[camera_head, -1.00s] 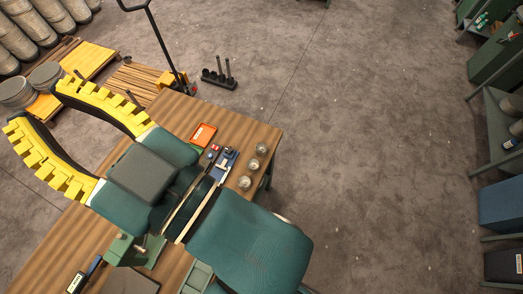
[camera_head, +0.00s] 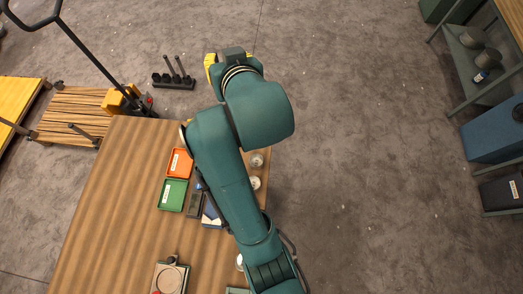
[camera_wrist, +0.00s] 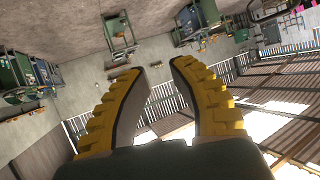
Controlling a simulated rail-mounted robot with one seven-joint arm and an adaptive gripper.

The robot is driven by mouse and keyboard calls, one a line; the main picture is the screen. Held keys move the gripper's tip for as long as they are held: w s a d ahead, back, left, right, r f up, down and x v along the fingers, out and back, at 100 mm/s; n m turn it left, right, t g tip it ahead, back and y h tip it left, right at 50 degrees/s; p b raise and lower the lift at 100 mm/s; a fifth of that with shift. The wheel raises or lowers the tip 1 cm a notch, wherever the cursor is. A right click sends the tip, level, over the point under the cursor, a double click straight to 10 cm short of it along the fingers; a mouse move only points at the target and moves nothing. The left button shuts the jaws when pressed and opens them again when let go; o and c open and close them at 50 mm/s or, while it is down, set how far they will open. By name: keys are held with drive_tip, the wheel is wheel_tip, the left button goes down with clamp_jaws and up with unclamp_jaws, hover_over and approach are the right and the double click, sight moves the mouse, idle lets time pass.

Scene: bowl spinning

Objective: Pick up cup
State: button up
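Small round silvery vessels stand along the right edge of the wooden table in the head view, one (camera_head: 257,160) near the far corner and another (camera_head: 254,183) just below it. A third (camera_head: 240,262) shows partly beside my arm lower down. I cannot tell which of them is the cup. My gripper's yellow fingers (camera_wrist: 158,72) are apart and empty in the wrist view, which looks out over the room and the roof, with no cup between them. In the head view my gripper is mostly hidden behind the arm, beyond the table's far end.
An orange tray (camera_head: 180,162) and a green tray (camera_head: 172,195) lie on the wooden table (camera_head: 120,200) left of my arm. A round-topped device (camera_head: 170,279) sits at the front. A black holder with posts (camera_head: 173,83) stands on the floor beyond.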

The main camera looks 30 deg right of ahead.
wheel_tip(320, 180, down, 19)
drive_tip(key=d+m+g+b, duration=0.1)
drive_tip(key=d+g+b, duration=0.2)
drive_tip(key=g+b, duration=0.25)
drive_tip(key=m+g+y+b, duration=0.1)
drive_tip(key=g+b, duration=0.4)
drive_tip(key=g, duration=0.2)
hover_over(256, 162)
drive_tip(key=s+d, duration=0.2)
wheel_tip(256, 162, down, 13)
wheel_tip(256, 162, down, 10)
drive_tip(key=b, duration=0.3)
drive_tip(key=shift+s+a+f, duration=0.1)
drive_tip(key=shift+f, duration=0.15)
drive_tip(key=f, duration=0.3)
drive_tip(key=f+b, duration=0.1)
drive_tip(key=f, duration=0.1)
drive_tip(key=shift+w+f, duration=0.2)
drive_tip(key=shift+w, duration=0.05)
clamp_jaws()
